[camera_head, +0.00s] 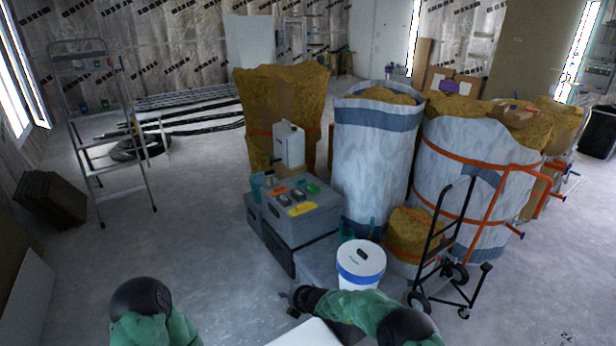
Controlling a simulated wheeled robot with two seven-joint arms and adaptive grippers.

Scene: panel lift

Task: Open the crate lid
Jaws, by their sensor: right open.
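A pale flat panel (304,334) shows at the bottom edge of the head view; it may be the crate lid, but most of it is cut off by the frame. I cannot tell whether it is raised or closed. My right gripper (293,302), small and dark, is at the end of the green forearm that reaches in from the right. It is open, just above and beyond the panel's far edge in the picture; I cannot tell whether it touches. Of my left arm, only a green and black part shows at bottom left; its gripper is out of view.
A white bucket (361,264) with a blue band stands just beyond my right arm. Behind it are a grey toolbox (300,222) and wrapped insulation rolls (375,150). A hand truck (445,250) stands to the right, a stepladder (100,140) at left. Floor at left centre is clear.

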